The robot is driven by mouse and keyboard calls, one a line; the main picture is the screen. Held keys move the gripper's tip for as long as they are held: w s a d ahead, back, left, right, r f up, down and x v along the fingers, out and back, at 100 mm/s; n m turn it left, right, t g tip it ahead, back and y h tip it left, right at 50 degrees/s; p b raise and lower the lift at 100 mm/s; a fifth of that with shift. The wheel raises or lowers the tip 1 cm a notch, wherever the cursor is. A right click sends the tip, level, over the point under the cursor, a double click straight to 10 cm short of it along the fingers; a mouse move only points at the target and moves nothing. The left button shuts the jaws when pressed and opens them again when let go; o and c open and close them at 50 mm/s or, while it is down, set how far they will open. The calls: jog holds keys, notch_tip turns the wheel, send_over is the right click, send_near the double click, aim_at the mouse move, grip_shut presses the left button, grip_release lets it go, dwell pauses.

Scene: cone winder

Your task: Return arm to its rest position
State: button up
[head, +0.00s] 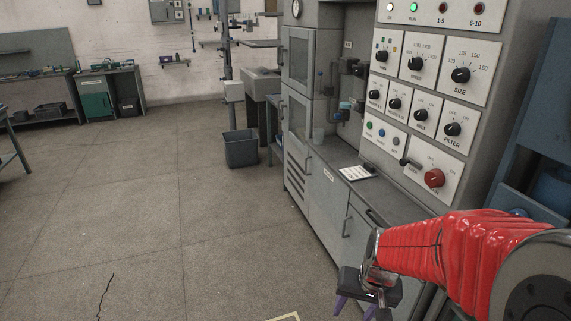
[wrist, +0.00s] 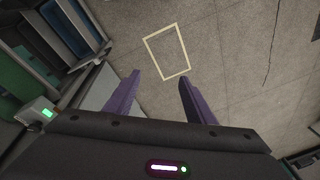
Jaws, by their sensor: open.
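My gripper (head: 356,308) shows at the lower right of the head view, at the end of my red-sleeved arm, pointing down in front of the grey cabinet. In the wrist view my gripper (wrist: 158,82) has its two purple fingers apart with nothing between them. The floor lies below the fingers. A pale yellow rectangle outline (wrist: 184,62) is marked on that floor, just beyond the fingertips. Only a corner of the outline (head: 284,317) shows at the bottom edge of the head view.
The control panel (head: 411,117) with knobs and a red switch rises behind my arm. The worktop (head: 345,172) below it holds a white card. A dark bin (head: 241,149) stands by the cabinet (head: 326,205). The floor (head: 150,210) to the left is clear.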

jog(key=s+r+n+t+h, duration=0.1)
jog(key=s+r+n+t, duration=0.1)
jog(key=s+r, duration=1.1)
notch_tip(320, 180, up, 4)
jog(key=shift+s+a+r+n+t, duration=0.15)
jog(key=shift+a+n+t, duration=0.15)
jog(key=shift+t, duration=0.5)
jog(key=shift+o, duration=0.6)
